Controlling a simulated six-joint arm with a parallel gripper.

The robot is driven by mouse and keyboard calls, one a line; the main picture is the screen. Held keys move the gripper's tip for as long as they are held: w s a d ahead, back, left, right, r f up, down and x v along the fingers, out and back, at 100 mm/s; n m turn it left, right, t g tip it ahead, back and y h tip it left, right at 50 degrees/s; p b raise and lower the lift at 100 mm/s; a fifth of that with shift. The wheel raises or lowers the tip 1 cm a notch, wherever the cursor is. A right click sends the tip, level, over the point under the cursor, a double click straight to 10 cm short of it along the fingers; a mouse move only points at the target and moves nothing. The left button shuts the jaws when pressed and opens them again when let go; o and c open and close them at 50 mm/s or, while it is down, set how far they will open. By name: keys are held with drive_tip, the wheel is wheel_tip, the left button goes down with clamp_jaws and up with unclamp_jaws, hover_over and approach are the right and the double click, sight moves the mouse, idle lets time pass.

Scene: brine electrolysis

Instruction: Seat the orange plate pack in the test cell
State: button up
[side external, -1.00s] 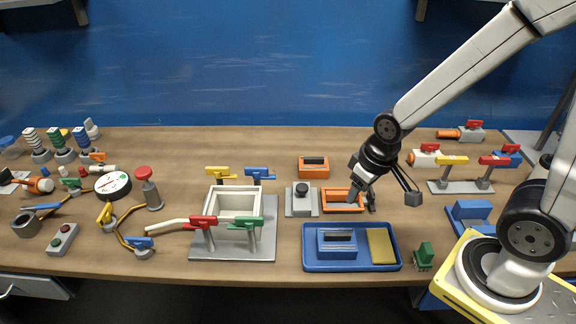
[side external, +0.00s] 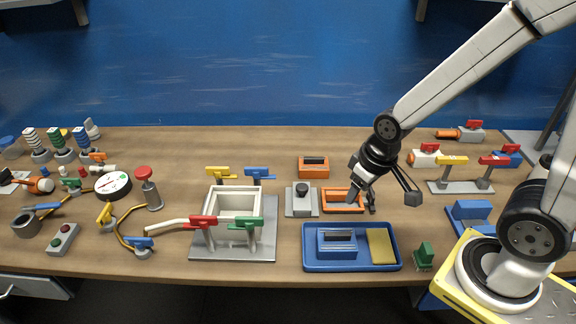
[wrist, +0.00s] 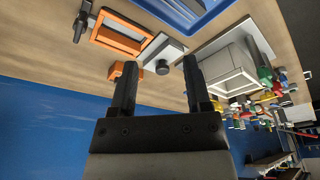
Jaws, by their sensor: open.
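The orange plate pack (side external: 313,171), a small orange block with a dark slot on top, stands on the bench behind the orange frame (side external: 328,200). In the wrist view the pack (wrist: 116,69) is partly hidden by a finger. The test cell (side external: 234,190) is an open cream square box on a grey plate, left of the pack. It also shows in the wrist view (wrist: 243,76). My gripper (side external: 383,197) is above the bench near the orange frame, in front and to the right of the pack. Its fingers (wrist: 160,64) are apart with nothing between them.
A grey block with a black knob (side external: 302,203) stands between cell and frame. A blue tray (side external: 312,264) with a blue pack (side external: 337,246) and yellow pad (side external: 381,246) lies in front. Red (side external: 203,223), green (side external: 246,223), yellow (side external: 220,172) and blue (side external: 259,173) handles surround the cell.

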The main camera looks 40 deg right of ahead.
drive_tip(key=n+g, duration=0.3)
drive_tip(key=n, duration=0.6)
hover_over(314, 158)
wheel_tip(314, 158, down, 4)
drive_tip(key=shift+d+r, duration=0.1)
drive_tip(key=shift+r, duration=0.15)
drive_tip(key=shift+f, duration=1.3)
drive_tip(key=shift+f, duration=2.6)
drive_tip(key=shift+r, duration=0.1)
clamp_jaws()
